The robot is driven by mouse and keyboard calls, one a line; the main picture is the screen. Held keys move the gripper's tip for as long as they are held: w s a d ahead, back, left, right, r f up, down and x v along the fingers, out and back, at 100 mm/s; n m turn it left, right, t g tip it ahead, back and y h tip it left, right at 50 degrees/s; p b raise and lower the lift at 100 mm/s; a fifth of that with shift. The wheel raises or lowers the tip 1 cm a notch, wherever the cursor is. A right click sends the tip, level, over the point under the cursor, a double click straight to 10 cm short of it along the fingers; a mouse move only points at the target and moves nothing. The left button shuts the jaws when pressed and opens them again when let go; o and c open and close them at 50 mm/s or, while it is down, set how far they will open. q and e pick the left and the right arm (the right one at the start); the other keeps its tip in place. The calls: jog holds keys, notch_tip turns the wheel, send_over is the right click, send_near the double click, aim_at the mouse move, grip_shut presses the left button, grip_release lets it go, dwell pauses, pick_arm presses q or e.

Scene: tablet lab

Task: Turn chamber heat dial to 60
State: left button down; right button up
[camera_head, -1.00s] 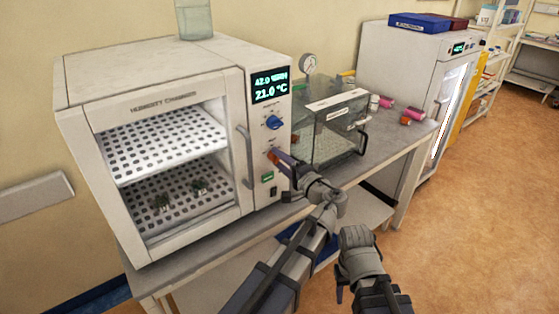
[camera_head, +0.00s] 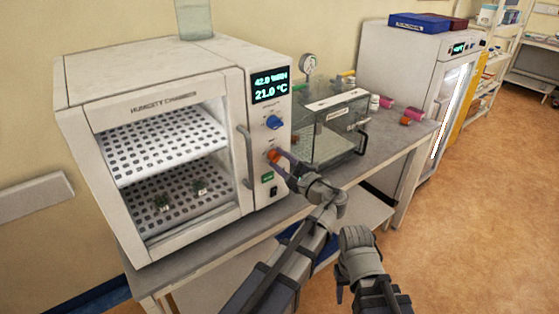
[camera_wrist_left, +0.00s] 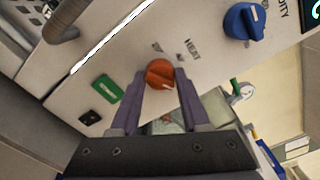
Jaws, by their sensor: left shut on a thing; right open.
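The humidity chamber (camera_head: 150,60) stands on the bench, with its control panel on the right side. Its display (camera_head: 270,85) reads 42.0 %RH and 21.0 °C. The orange heat dial (camera_head: 273,156) is below the blue humidity dial (camera_head: 274,122). In the left wrist view the orange dial (camera_wrist_left: 160,74), with a white pointer mark, sits between my left gripper's fingertips (camera_wrist_left: 160,82) under the word HEAT. My left gripper (camera_head: 280,158) is shut on this dial. My right gripper (camera_head: 345,290) is low at the front, away from the panel, and open.
A green switch (camera_wrist_left: 107,88) and a black switch (camera_wrist_left: 89,117) are below the heat dial. The chamber door handle (camera_head: 244,157) is left of the panel. A clear box (camera_head: 335,130) with a gauge (camera_head: 309,65) stands just right of the chamber.

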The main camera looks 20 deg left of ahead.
dwell(0.4)
pick_arm(q)
jog(key=shift+c, duration=1.9)
grip_release()
